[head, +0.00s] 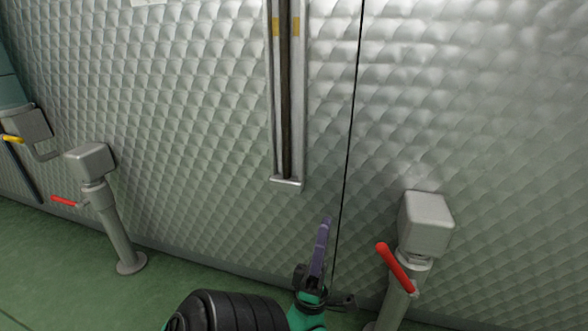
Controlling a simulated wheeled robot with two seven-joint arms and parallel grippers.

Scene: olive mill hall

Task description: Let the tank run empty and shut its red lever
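The tank's quilted silver metal wall (180,90) fills most of the head view. A narrow upright gauge channel (287,110) with yellow marks near its top runs down its middle; I cannot read a level in it. A red lever (396,268) sits slanted on a grey valve post (427,225) at the lower right. Another red lever (64,200) lies nearly level on a grey post (92,165) at the left. My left gripper (323,232), with a purple finger pointing up, is left of the right lever, apart from it in the picture. Its opening is hidden. My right gripper is out of view.
A yellow lever (12,138) on a grey fitting shows at the far left edge. A thin dark line (350,130) runs down the wall right of the gauge. The green floor (50,260) is clear at lower left.

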